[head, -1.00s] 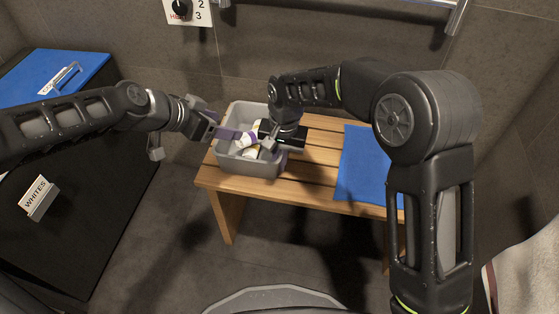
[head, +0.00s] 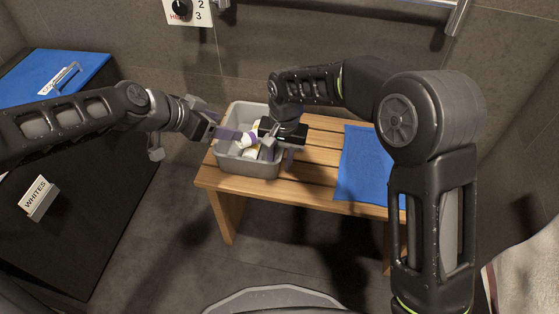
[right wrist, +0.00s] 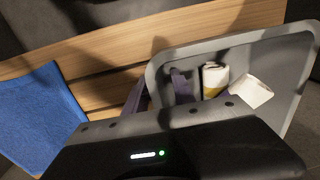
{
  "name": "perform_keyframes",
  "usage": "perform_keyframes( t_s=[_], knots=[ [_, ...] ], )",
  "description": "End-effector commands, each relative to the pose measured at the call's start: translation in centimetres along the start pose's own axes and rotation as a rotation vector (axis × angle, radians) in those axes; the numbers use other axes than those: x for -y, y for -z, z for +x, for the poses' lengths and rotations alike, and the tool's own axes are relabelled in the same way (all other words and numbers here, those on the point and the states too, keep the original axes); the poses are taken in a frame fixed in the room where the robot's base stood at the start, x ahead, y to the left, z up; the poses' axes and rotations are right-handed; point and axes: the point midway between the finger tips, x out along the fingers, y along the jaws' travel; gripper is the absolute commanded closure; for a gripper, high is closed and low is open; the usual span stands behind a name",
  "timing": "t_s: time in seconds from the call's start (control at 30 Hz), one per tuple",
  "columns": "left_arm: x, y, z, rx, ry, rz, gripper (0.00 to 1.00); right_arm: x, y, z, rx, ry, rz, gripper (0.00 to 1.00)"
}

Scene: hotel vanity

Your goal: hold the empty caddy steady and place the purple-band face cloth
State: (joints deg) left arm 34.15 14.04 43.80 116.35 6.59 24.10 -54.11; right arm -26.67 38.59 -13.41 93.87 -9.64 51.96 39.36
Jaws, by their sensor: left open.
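The grey caddy (head: 236,168) stands on the left part of the wooden bench and also shows in the right wrist view (right wrist: 292,45). Two white rolled cloths lie inside it. One has a yellow band (right wrist: 214,80); the other roll (right wrist: 250,90) shows no clear band there. In the head view a white roll (head: 249,141) lies beside purple, but band and finger are hard to separate. My left gripper (head: 220,122) is open at the caddy's left wall, one purple finger reaching over the rim. My right gripper (right wrist: 157,92) has its purple fingers apart at the caddy's right wall, one inside and one outside.
A blue mat (head: 362,165) lies on the right part of the bench (head: 318,160). It also shows in the right wrist view (right wrist: 38,115). A towel rail (head: 380,8) runs along the back wall.

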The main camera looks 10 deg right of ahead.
Motion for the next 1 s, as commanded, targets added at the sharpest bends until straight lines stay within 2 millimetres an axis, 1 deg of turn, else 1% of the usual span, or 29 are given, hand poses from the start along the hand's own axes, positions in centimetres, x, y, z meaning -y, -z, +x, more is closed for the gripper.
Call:
perform_keyframes(
  t_s=[0.17, 0.4, 0.53, 0.7, 1.0],
  knots=[
    [0.0, 0.0, 0.0, 0.0, 0.0, 0.0, 0.34, 0.1, 0.0, -2.8, -0.003, 0.003, -0.001, 0.69],
    [0.0, 0.0, 0.0, 0.0, 0.0, 0.0, 0.34, 0.1, 0.1, -7.8, -0.003, 0.003, 0.0, 0.69],
    [0.0, 0.0, 0.0, 0.0, 0.0, 0.0, 0.34, 0.1, 0.0, -9.9, -0.002, 0.002, -0.001, 0.69],
    [0.0, 0.0, 0.0, 0.0, 0.0, 0.0, 0.34, 0.0, 0.0, -11.1, 0.0, 0.0, -0.001, 0.69],
    [0.0, 0.0, 0.0, 0.0, 0.0, 0.0, 0.34, 0.0, 0.0, -11.2, 0.0, 0.0, 0.0, 0.69]
  ],
)
